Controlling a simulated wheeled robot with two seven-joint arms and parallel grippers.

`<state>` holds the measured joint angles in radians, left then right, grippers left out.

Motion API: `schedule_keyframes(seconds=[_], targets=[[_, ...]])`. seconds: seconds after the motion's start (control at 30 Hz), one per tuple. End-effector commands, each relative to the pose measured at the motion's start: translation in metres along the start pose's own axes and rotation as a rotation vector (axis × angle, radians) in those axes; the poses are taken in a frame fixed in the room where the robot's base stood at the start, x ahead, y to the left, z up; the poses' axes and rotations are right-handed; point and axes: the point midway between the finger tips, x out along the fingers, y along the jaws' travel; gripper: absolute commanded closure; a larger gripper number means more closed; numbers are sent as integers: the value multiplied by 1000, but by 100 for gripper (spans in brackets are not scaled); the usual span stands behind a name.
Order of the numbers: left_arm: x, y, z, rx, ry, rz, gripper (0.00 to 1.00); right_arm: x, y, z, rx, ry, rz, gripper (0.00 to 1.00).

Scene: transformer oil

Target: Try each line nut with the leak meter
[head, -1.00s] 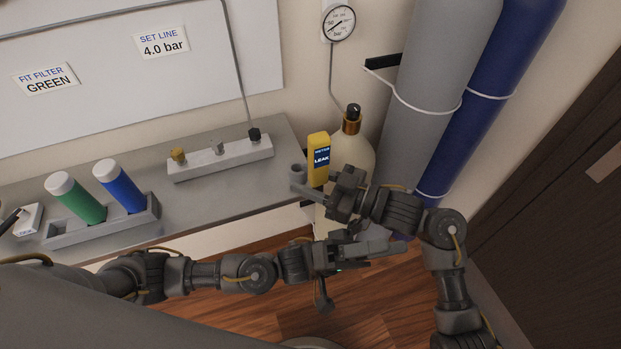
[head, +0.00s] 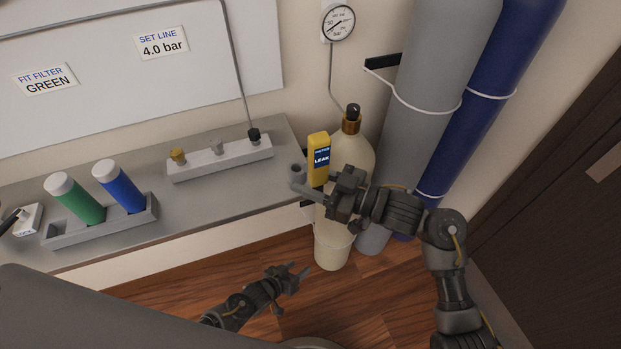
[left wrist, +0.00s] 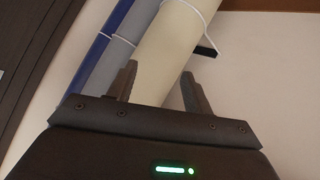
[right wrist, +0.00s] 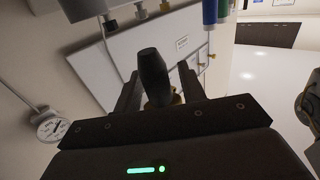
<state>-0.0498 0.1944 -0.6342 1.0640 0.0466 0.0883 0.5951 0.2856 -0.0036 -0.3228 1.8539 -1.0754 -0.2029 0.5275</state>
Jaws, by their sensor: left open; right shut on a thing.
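Three line nuts stand on the pale block on the bench: a brass nut (head: 178,156), a silver nut (head: 217,147) and a black nut (head: 254,135). The yellow leak meter (head: 319,150) with its "LEAK" screen is upright at the bench's right end. My right gripper (head: 318,193) is just below it, shut on a dark rounded handle (right wrist: 152,72) that shows between its fingers in the right wrist view. The far end of this handle is hidden. My left gripper (head: 295,272) is open and empty, low over the floor; its spread fingers show in the left wrist view (left wrist: 158,85).
A cream bottle (head: 356,150), a grey cylinder (head: 435,70) and a blue cylinder (head: 490,100) stand at the right. A rack (head: 100,222) holds green and blue filters. A gauge (head: 339,22) is on the wall.

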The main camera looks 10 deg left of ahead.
Motion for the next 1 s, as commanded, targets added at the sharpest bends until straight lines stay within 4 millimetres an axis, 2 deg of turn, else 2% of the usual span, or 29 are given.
schedule_keyframes(seconds=[0.03, 0.1, 0.3, 0.5, 0.6, 0.7, 0.8, 1.0], targets=[[-8, -16, 25, 11, -51, -49, 49, 0, 0, 0, 0, 1, 0, 87], [-20, -36, 58, 34, -123, -112, 49, 0, 0, 0, 0, 1, 0, 87], [-70, -81, 153, 86, -351, -252, 49, 0, 0, 0, 0, 1, 0, 87], [-135, -102, 241, 116, -584, -330, 49, 0, 0, 0, 0, 1, 0, 87], [-166, -106, 275, 122, -682, -348, 49, 0, 0, 0, -1, 1, 0, 87], [-190, -106, 301, 124, -759, -356, 49, 0, 0, 0, -1, 1, 0, 87], [-208, -104, 319, 125, -812, -358, 49, 0, 0, 0, 0, 1, 0, 87], [-224, -102, 333, 126, -857, -358, 49, 0, 0, 0, -1, 1, 0, 87]])
